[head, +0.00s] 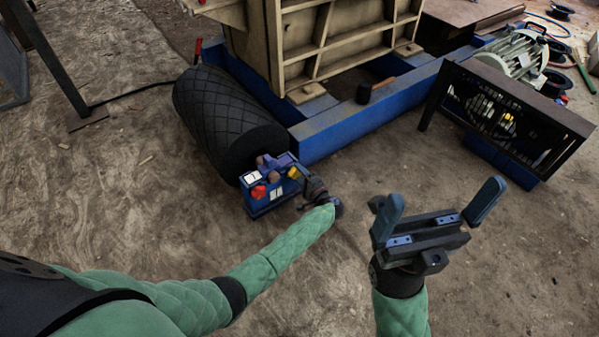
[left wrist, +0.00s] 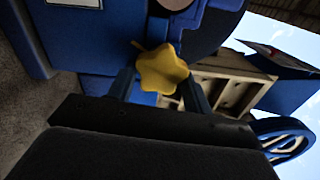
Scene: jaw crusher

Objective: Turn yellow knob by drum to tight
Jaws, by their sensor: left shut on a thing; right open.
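The yellow knob (head: 294,173) is on the blue box (head: 262,200) at the end of the black drum (head: 222,108). In the left wrist view the star-shaped yellow knob (left wrist: 160,70) sits between the two fingers of my left gripper (left wrist: 160,84), which is shut on it. In the head view my left gripper (head: 300,178) reaches the right side of the box, and its fingers are partly hidden. My right gripper (head: 440,216) is open and empty above the ground to the right, apart from the box.
A red knob (head: 258,192) and white labels are on the same box. A blue frame (head: 345,128) carries the cream crusher body (head: 320,40) behind. A hammer (head: 366,92) lies by the frame. A black guard (head: 510,118) stands at right. The dirt ground in front is clear.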

